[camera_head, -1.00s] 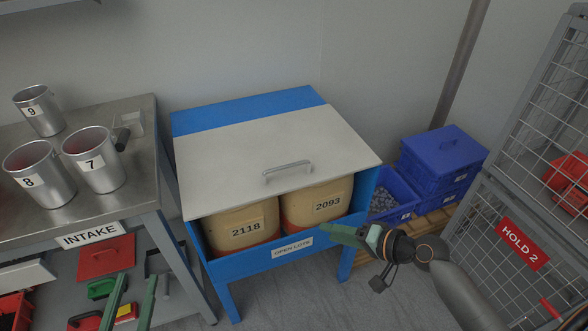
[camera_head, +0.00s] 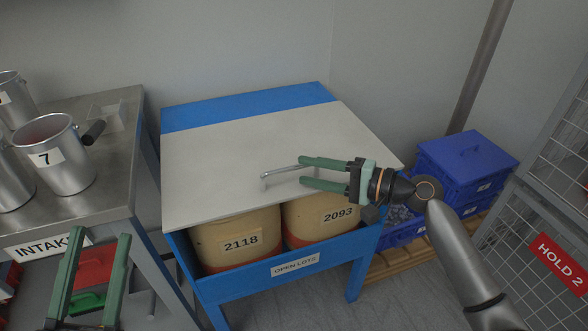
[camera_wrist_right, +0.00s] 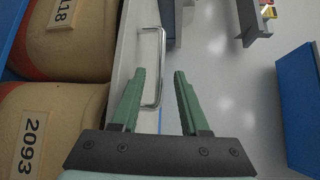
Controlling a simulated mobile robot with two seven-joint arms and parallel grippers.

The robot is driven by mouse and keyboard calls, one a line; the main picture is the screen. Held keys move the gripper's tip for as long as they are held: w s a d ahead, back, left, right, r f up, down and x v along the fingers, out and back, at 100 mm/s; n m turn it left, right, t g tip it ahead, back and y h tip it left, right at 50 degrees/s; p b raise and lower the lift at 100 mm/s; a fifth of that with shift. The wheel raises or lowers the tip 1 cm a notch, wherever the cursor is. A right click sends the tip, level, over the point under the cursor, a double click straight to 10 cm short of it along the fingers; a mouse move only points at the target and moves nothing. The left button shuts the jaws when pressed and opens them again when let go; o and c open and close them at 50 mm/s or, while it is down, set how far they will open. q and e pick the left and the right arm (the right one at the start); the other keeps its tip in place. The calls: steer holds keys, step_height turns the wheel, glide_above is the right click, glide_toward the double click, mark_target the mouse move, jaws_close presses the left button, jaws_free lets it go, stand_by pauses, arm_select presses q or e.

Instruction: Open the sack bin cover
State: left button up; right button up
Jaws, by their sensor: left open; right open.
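The sack bin is a blue frame with a pale grey cover (camera_head: 230,150) lying closed and sloping over its top. A metal bar handle (camera_head: 272,173) stands near the cover's front edge; it also shows in the right wrist view (camera_wrist_right: 161,50). My right gripper (camera_head: 302,170) is open at the handle. In the right wrist view the bar appears between its two fingers (camera_wrist_right: 160,74); I cannot tell whether they touch it. Part of the handle is hidden by the fingers in the head view. My left gripper (camera_head: 98,232) is open and empty at the lower left, in front of the intake table.
Sacks 2118 (camera_head: 240,243) and 2093 (camera_head: 335,216) stand in the bin under the cover. The metal intake table (camera_head: 110,190) with several cans is on the left. Blue crates (camera_head: 465,165) stand on the right, beside the wire HOLD 2 cage (camera_head: 545,190).

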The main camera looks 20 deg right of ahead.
mark_target(297, 169)
arm_select(q)
steer(key=shift+s+d+r+m+h, duration=0.15)
steer(key=shift+s+r+m+h, duration=0.7)
steer(key=shift+r+h, duration=0.25)
arm_select(e)
steer(key=shift+x, duration=2.1)
steer(key=shift+c, duration=0.3)
arm_select(q)
steer(key=shift+t, duration=0.3)
arm_select(e)
jaws_close()
steer(key=shift+f, duration=0.1)
